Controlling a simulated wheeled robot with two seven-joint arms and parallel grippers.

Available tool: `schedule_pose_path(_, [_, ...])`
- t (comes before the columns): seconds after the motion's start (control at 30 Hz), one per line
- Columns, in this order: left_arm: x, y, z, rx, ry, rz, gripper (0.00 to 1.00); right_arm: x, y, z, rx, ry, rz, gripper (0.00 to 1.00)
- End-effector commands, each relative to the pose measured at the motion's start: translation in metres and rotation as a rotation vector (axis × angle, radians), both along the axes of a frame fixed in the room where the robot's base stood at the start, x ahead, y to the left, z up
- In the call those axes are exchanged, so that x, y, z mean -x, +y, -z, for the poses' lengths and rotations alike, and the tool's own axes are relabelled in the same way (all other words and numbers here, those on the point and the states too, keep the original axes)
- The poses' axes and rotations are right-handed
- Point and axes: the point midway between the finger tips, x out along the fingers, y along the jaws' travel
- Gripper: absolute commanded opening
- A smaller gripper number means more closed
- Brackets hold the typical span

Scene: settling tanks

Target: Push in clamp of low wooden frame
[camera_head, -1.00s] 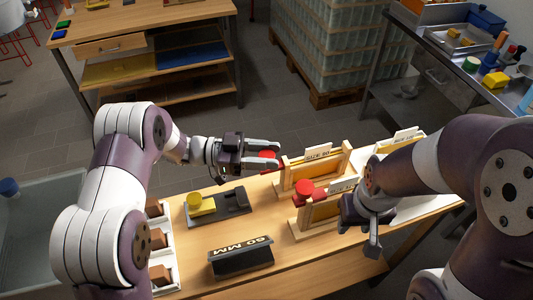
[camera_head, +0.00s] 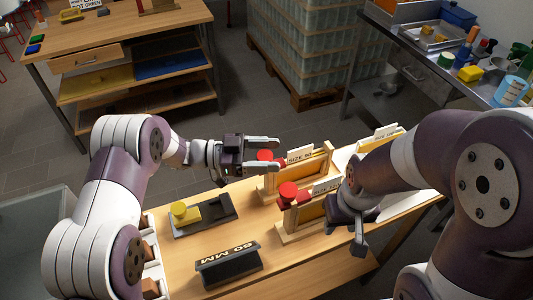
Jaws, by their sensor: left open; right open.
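A low wooden frame (camera_head: 267,187) with a red knob (camera_head: 265,155) and red clamp part stands towards the back of the table. My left gripper (camera_head: 280,156) is open, its fingers at the red clamp, one on either side of it in the picture; contact cannot be told. A second wooden frame (camera_head: 285,228) with a red knob (camera_head: 288,190) stands nearer. My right gripper (camera_head: 350,228) is open beside that frame's right end, pointing down, and hides part of it. A third frame (camera_head: 377,142) is partly hidden by my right arm. The frames' labels are hard to read.
A tray (camera_head: 152,262) with brown blocks is at left. A cluttered metal bench (camera_head: 425,82) stands back right.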

Motion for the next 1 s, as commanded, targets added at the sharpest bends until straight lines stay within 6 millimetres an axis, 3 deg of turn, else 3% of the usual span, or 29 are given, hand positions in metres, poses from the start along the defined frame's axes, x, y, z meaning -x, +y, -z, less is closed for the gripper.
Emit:
schedule_pose_path(0.17, [-0.003, 0.022, 0.002, 0.000, -0.002, -0.004, 0.66, 0.000, 0.000, 0.007, 0.000, 0.000, 0.000, 0.43])
schedule_pose_path(0.4, [-0.008, 0.087, 0.003, -0.001, -0.002, -0.005, 0.66, 0.000, 0.000, 0.020, 0.000, 0.000, 0.000, 0.43])
schedule_pose_path(0.53, [-0.010, 0.112, 0.002, -0.001, 0.000, -0.002, 0.66, 0.000, 0.000, 0.024, 0.000, 0.000, 0.000, 0.43])
schedule_pose_path(0.7, [-0.010, 0.125, 0.001, -0.001, 0.000, 0.000, 0.66, 0.000, 0.000, 0.025, 0.000, 0.000, 0.000, 0.43])
schedule_pose_path(1.0, [-0.010, 0.125, 0.000, -0.001, 0.000, 0.001, 0.66, 0.000, 0.000, 0.024, 0.000, 0.000, 0.000, 0.43])
